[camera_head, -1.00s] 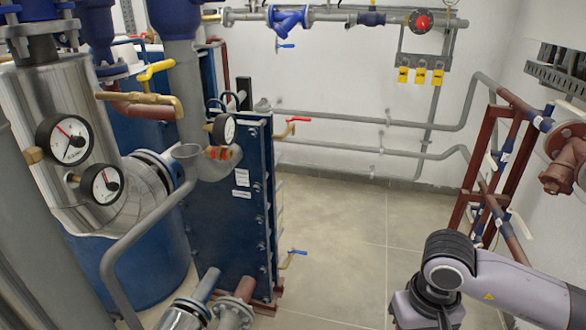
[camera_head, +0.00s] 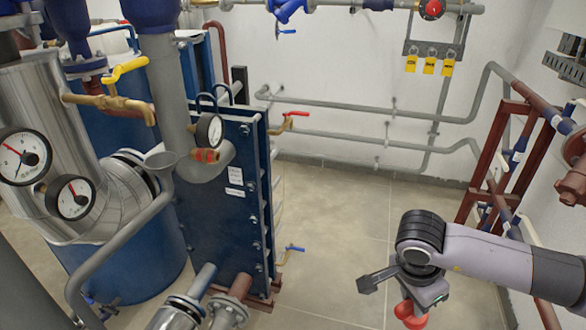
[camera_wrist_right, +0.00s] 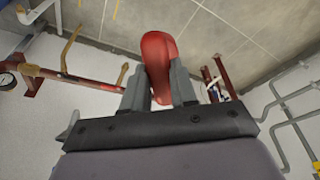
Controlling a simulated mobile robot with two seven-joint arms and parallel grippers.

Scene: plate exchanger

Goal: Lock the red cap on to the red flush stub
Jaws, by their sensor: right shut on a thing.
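My right gripper (camera_head: 414,300) hangs low at the right of the head view, over the floor. In the right wrist view, its two grey fingers (camera_wrist_right: 159,88) are shut on the red cap (camera_wrist_right: 158,55), a rounded red piece sticking out past the fingertips. The cap also shows below the gripper in the head view (camera_head: 411,314), well apart from the exchanger. A brass valve with a red lever (camera_head: 290,120) juts from the right of the blue plate exchanger (camera_head: 215,220). I cannot tell for sure which fitting is the red flush stub. My left gripper is out of sight.
A brass valve with a blue lever (camera_head: 290,251) sits lower on the exchanger's right side. A red-brown pipe frame (camera_head: 492,165) stands by the right wall. Grey pipes (camera_head: 370,140) run along the back wall. The floor (camera_head: 345,220) between is clear.

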